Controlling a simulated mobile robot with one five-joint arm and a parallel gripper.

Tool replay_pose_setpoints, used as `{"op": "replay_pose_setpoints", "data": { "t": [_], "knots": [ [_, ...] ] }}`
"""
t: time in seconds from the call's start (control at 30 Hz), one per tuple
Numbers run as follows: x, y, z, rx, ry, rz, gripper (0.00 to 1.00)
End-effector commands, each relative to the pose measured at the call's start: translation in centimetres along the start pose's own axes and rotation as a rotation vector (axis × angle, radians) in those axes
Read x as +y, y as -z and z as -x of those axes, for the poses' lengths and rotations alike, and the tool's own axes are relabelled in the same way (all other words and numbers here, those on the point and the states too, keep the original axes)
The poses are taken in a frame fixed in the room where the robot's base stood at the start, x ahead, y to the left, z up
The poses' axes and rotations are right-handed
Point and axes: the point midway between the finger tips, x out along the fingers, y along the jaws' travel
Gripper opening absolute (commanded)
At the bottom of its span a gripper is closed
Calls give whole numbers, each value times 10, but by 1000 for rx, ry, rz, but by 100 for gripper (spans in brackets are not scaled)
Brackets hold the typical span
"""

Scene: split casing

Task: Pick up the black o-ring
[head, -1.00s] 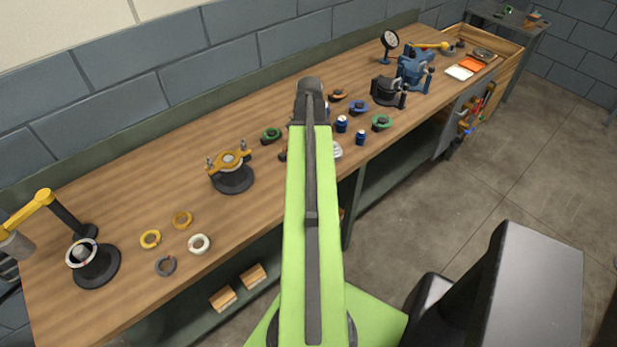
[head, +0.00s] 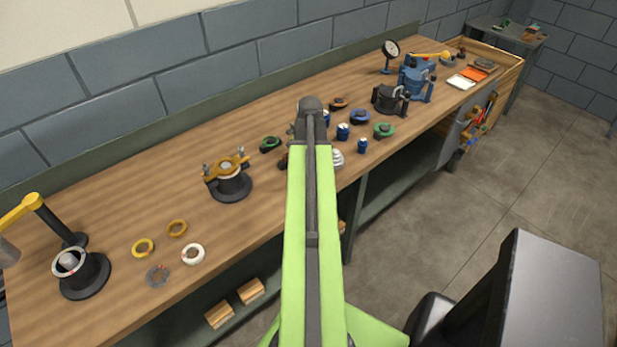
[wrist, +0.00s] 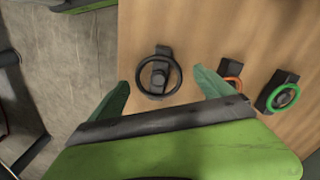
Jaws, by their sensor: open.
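The black o-ring (wrist: 180,78) shows in the wrist view as a thin dark ring near the upper middle. It lies at a small dark holder (wrist: 163,51) with a round knob inside the ring's outline. My gripper (wrist: 160,77) is open, its two green fingers spread to the lower left and right of the ring in the picture. Nothing is held between them. The height of the fingers above the ring is hard to tell. In the head view my own arm hides the gripper, and I cannot make out the black o-ring there.
An orange ring (wrist: 234,82) and a green ring (wrist: 285,97) on dark holders sit right of my right finger. The wooden bench (head: 115,200) carries a clamp fixture (head: 229,180), several loose rings, blue caps and a blue vise (head: 415,82). The bench edge borders the floor.

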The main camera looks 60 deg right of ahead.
Motion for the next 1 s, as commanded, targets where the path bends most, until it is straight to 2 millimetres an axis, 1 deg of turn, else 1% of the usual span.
{"op": "replay_pose_setpoints", "data": {
  "t": [0.2,0.47,0.57,1.0],
  "knots": [
    [0,0,-4,0,0,0,92],
    [0,0,-4,0,0,-1,92],
    [0,0,-4,0,0,-1,81],
    [0,0,-4,0,0,-1,24]
  ]
}}
